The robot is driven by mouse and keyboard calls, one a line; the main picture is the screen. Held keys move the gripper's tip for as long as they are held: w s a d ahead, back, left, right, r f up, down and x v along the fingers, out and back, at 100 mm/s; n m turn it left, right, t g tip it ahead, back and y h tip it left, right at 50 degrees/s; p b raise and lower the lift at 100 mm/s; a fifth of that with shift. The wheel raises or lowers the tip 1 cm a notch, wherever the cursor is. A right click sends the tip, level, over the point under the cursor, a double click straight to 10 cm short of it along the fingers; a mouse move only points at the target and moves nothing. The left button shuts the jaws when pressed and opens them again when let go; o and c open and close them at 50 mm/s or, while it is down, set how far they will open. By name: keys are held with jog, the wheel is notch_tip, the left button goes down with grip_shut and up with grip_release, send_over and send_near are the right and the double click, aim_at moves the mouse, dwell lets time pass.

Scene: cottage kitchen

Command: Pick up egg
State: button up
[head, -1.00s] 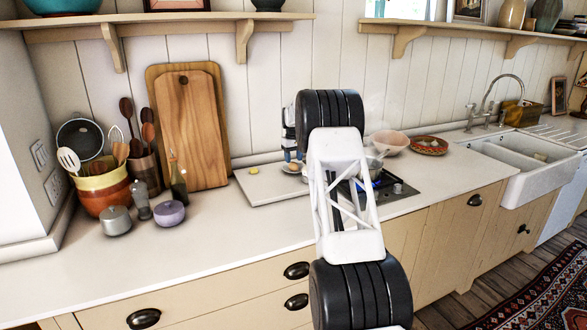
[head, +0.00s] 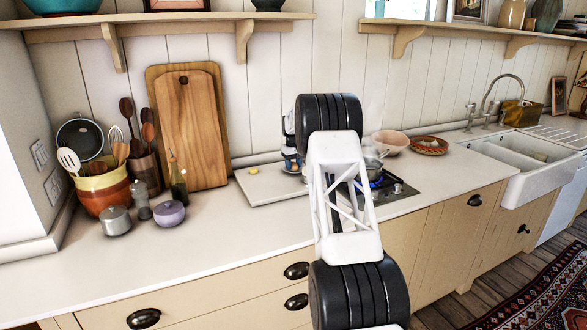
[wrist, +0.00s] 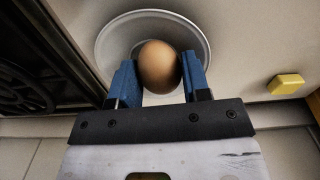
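The brown egg (wrist: 159,66) is between the two blue fingers of my gripper (wrist: 160,72) in the wrist view. The fingers are against its left and right sides, with no clear gap. The egg is over a round white dish (wrist: 112,40); I cannot tell whether it still touches the dish. In the head view my gripper (head: 292,164) is low over the light board by the hob.
A yellow block (head: 254,171) lies on the light board (head: 268,188), left of the gripper. The hob (head: 393,189) with a pot and blue flame is to the right. Wooden cutting boards (head: 190,125) lean against the wall. The counter at left front is clear.

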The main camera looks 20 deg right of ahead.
aim_at(294, 163)
jog(key=shift+r, duration=0.15)
jog(key=shift+r, duration=4.9)
jog(key=shift+d, duration=0.1)
jog(key=shift+s+d+r, duration=0.4)
jog(key=shift+s+d, duration=2.6)
jog(key=shift+d, duration=1.4)
jog(key=shift+s+d+r, duration=0.35)
jog(key=shift+s+d, duration=2.6)
jog(key=shift+d, duration=1.45)
jog(key=shift+s+d+r, duration=0.4)
jog(key=shift+s+d, duration=2.6)
jog(key=shift+d, duration=1.4)
jog(key=shift+f, duration=0.15)
